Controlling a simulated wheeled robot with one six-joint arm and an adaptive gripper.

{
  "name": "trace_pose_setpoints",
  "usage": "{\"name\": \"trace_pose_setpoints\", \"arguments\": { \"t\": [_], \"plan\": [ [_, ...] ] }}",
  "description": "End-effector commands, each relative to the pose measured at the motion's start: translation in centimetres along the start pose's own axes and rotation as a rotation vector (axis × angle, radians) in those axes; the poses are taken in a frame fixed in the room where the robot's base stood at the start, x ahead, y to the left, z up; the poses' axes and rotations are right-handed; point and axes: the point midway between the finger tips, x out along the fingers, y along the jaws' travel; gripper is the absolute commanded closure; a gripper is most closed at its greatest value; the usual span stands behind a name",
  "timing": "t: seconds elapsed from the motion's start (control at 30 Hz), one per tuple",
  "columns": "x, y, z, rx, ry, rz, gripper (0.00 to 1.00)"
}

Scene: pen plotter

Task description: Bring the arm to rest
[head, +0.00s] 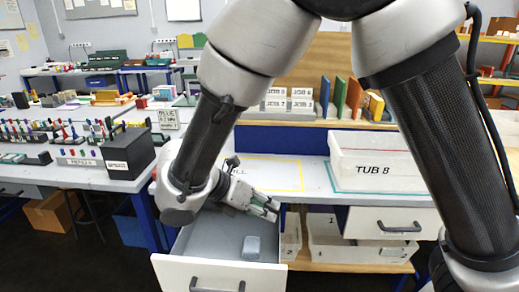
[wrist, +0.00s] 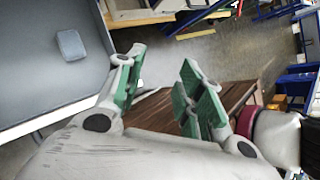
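My gripper (head: 262,205) is above the right side of an open drawer (head: 210,240) in the head view. In the wrist view my gripper (wrist: 160,95) has its two green-padded fingers spread apart with nothing between them. A small grey-blue block (head: 251,247) lies on the drawer floor, apart from the gripper; it also shows in the wrist view (wrist: 70,44). My arm bends across the head view and hides part of the bench behind it.
A white bin marked TUB 8 (head: 374,162) stands on the bench to the right, above a closed drawer (head: 392,225). White bins sit on a low shelf (head: 350,263) beneath. A black box (head: 130,152) and colourful racks fill the left bench. Dark floor lies at the lower left.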

Motion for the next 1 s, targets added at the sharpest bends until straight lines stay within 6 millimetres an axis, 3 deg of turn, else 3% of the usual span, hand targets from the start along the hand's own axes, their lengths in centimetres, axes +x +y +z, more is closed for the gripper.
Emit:
{"name": "trace_pose_setpoints", "arguments": {
  "t": [0.03,0.2,0.3,0.4,0.6,0.7,0.83,1.0],
  "plan": [
    [0.8,-2.1,3.5,0.155,0.08,-0.019,0.63],
    [3.9,-10.3,11.6,0.696,0.322,-0.095,0.63],
    [5.4,-15.7,14.7,1.021,0.446,-0.142,0.63],
    [6.6,-21.2,16.5,1.348,0.558,-0.189,0.63],
    [7.7,-30.9,17.0,1.986,0.747,-0.26,0.63],
    [7.7,-34.0,16.4,2.24,0.815,-0.277,0.63],
    [7.6,-36.4,15.6,2.456,0.871,-0.285,0.63],
    [7.5,-37.3,15.2,2.556,0.898,-0.285,0.63]
  ]
}}
